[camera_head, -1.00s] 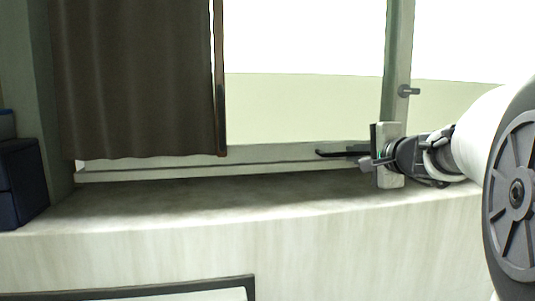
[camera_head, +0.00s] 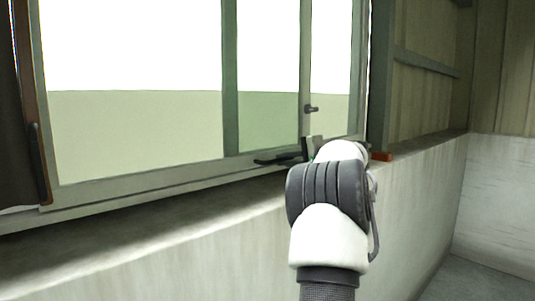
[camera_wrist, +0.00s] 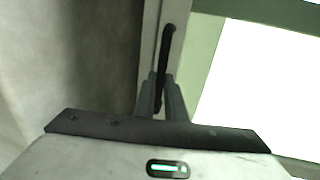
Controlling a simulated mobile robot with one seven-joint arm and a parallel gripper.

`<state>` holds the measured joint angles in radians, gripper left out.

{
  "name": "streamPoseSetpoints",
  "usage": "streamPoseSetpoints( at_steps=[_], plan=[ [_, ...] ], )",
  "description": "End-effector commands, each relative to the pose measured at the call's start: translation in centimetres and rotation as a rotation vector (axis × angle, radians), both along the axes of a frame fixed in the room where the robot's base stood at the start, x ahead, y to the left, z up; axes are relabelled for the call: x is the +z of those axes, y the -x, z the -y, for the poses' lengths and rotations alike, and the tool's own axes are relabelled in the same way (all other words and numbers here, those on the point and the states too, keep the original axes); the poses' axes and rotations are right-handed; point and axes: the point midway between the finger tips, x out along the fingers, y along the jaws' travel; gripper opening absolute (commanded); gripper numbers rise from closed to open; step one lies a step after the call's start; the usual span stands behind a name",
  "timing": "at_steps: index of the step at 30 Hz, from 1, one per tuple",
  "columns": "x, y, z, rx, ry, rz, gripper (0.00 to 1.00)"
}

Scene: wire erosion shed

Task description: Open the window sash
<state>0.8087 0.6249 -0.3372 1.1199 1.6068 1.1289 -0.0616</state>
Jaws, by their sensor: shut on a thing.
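The window (camera_head: 140,130) has pale framed panes in the head view. A green upright (camera_head: 230,80) and a paler upright with a small grey catch (camera_head: 311,108) stand apart, with a darker green strip of glass between them. A slim black handle (camera_head: 275,160) runs along the lower rail, and it also shows in the wrist view (camera_wrist: 168,45). My gripper (camera_wrist: 162,92) is shut on this black handle, with one finger on each side. In the head view my own arm mostly hides the gripper.
A pale sill and wall (camera_head: 150,245) run below the window. A brown curtain edge (camera_head: 15,140) hangs at the far left. Open floor (camera_head: 480,285) shows at the lower right.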

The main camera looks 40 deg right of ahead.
Motion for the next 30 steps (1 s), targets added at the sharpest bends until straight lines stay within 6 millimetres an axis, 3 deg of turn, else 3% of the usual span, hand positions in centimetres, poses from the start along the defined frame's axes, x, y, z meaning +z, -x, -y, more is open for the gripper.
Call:
streamPoseSetpoints(
  at_steps=[1,6,19,20,22,30],
  plan=[
    [0.3,0.1,1.0,-0.006,0.0,-0.001,0.0],
    [0.1,0.0,2.2,-0.003,0.0,0.0,0.0],
    [0.0,-0.1,2.4,0.0,0.0,0.001,0.0],
    [0.0,-0.1,2.3,0.0,0.0,0.001,0.16],
    [0.0,-0.1,2.3,0.0,0.0,0.001,0.28],
    [0.0,-0.1,2.3,0.001,0.0,0.001,0.29]
  ],
)
